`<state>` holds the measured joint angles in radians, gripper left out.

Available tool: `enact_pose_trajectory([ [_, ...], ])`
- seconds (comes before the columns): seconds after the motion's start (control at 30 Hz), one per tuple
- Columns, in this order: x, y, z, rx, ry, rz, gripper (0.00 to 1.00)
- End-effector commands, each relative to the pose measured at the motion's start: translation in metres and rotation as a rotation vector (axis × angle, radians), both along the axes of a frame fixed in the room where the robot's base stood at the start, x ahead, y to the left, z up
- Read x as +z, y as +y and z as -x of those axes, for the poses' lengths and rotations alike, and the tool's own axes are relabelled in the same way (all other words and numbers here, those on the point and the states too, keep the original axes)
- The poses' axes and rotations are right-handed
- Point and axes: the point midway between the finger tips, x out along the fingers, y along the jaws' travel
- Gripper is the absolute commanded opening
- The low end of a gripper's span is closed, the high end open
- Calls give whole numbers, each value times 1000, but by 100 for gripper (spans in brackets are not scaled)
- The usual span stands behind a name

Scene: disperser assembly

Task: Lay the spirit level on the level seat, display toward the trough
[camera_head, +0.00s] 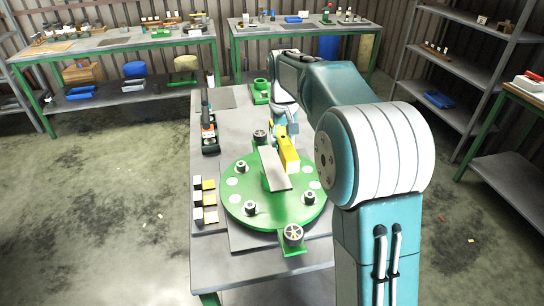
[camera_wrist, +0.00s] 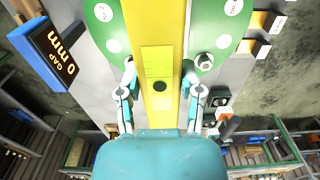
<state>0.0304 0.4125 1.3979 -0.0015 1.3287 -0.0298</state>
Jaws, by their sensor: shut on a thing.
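The yellow spirit level (camera_head: 288,154) is in my gripper (camera_head: 283,128), above the green round disperser plate (camera_head: 235,203). In the wrist view the level (camera_wrist: 160,120) runs lengthwise between the two fingers (camera_wrist: 160,95), which close on its sides. Its upward face shows a paler yellow-green patch and a dark round spot. A grey slab-like part (camera_head: 274,169), perhaps the trough, lies beside the level over the middle of the plate. I cannot pick out the level seat, nor tell whether the level touches anything below.
Several bolts or knobs (camera_head: 251,208) stand around the plate, with a handwheel (camera_head: 293,234) at its front. Small blocks (camera_head: 203,200) line the left table edge. A blue gauge (camera_wrist: 58,48) reads "GAP 0 mm". The table front (camera_head: 250,265) is clear.

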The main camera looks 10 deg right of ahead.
Motion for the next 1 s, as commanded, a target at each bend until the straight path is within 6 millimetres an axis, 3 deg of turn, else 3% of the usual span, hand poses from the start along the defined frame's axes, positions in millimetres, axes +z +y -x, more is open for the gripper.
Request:
enact_pose_trajectory([
  [0.1, -23, 7, -16, 2, 3, 0, 0],
  [0.23, -40, 11, -29, 1, 1, -1, 0],
  [0.47, -54, 16, -40, 0, 0, 0, 0],
  [0.7, -86, 17, -43, 0, 0, 0, 0],
  [1.0, -89, 16, -42, 0, 0, 0, 0],
])
